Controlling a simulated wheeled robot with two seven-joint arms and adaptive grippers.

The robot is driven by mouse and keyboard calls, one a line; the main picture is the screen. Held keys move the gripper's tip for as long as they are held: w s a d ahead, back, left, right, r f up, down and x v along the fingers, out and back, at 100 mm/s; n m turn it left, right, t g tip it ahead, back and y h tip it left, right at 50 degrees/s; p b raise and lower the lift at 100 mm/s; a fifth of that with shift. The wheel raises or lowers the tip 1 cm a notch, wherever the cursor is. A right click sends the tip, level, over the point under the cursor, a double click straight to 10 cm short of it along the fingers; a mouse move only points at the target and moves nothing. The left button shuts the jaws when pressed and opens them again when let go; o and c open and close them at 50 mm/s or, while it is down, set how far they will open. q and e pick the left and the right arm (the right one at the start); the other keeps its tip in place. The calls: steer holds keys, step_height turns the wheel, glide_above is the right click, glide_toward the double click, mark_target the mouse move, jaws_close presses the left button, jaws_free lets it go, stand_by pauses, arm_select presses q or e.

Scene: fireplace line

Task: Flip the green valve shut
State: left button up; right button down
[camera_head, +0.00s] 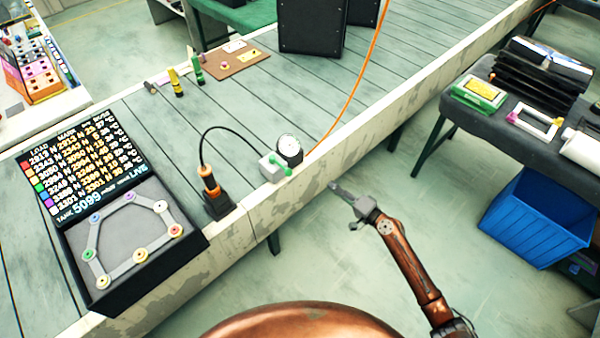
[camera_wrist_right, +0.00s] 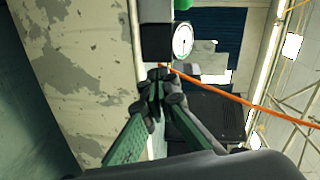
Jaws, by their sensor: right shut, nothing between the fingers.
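The green valve (camera_head: 284,171) is a small green lever on a pale grey block (camera_head: 269,168) at the near edge of the bench. A round white gauge (camera_head: 289,148) stands just behind it. In the right wrist view the gauge (camera_wrist_right: 182,40) is beyond the fingers, with a bit of the green valve (camera_wrist_right: 183,4) at the top edge, mostly cut off. My right gripper (camera_head: 335,187) is shut and empty, to the right of the valve and off the bench's near side, apart from it. Its fingers (camera_wrist_right: 160,75) also show in the wrist view. My left gripper is not in view.
An orange cable (camera_head: 350,105) runs across the bench close to the gauge. A black hose (camera_head: 225,128) links the block to an orange-handled tool (camera_head: 208,180). A display panel (camera_head: 85,165) stands at left. A blue bin (camera_head: 535,220) and side table (camera_head: 455,120) are at right.

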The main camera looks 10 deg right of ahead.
mark_target(281, 165)
steer(key=shift+y, duration=0.6)
steer(key=r, duration=0.1)
steer(key=a+r, duration=0.1)
steer(key=r, duration=0.1)
steer(key=a+r, duration=0.1)
steer(key=shift+w+a+r, duration=0.1)
steer(key=shift+r, duration=0.2)
steer(key=w+a+f+p, duration=0.1)
steer(key=w+a, duration=0.5)
steer(key=a, duration=0.4)
steer(key=shift+f, duration=0.2)
steer(key=shift+p, duration=0.3)
